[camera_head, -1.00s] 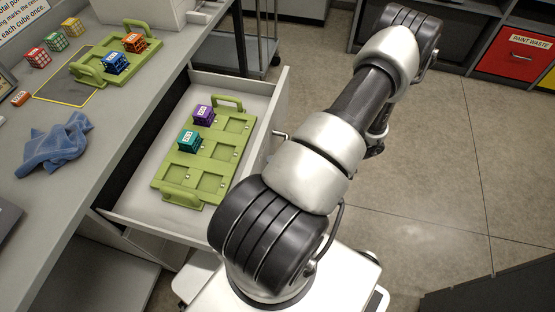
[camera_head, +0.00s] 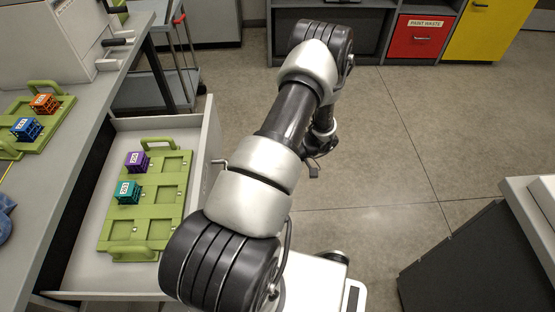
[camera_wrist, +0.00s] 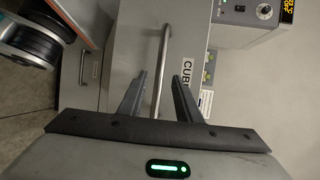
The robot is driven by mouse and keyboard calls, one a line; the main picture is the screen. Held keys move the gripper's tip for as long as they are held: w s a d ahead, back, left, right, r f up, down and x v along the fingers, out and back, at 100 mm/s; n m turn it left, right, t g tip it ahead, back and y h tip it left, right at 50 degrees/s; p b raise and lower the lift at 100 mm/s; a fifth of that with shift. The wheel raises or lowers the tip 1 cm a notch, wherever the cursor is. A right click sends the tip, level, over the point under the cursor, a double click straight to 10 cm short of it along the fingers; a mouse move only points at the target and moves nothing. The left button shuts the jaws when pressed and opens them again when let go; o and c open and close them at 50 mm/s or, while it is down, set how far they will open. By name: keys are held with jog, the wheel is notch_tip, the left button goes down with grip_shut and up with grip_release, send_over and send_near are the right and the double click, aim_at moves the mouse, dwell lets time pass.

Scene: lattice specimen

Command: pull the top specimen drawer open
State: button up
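The top specimen drawer (camera_head: 205,150) stands pulled out from under the grey counter in the head view. Inside it lies a green tray (camera_head: 157,210) with a purple cube (camera_head: 137,161) and a teal cube (camera_head: 128,192). The drawer's bar handle (camera_wrist: 162,65) shows in the wrist view on a pale front with a partly hidden "CUB" label. My gripper (camera_wrist: 159,78) is open there, its two dark fingers on either side of the bar in the picture. I cannot tell whether they reach around it or touch it. In the head view my arm hides much of the drawer front.
Another green tray (camera_head: 45,135) with an orange and a blue cube sits on the counter (camera_head: 60,180). A wheeled cart (camera_head: 165,85) stands behind the drawer. A dark cabinet with a light top (camera_head: 470,255) is at right. The floor between is clear.

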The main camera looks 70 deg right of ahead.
jog(key=v, duration=1.1)
jog(key=shift+s+d, duration=0.2)
jog(key=shift+s, duration=0.05)
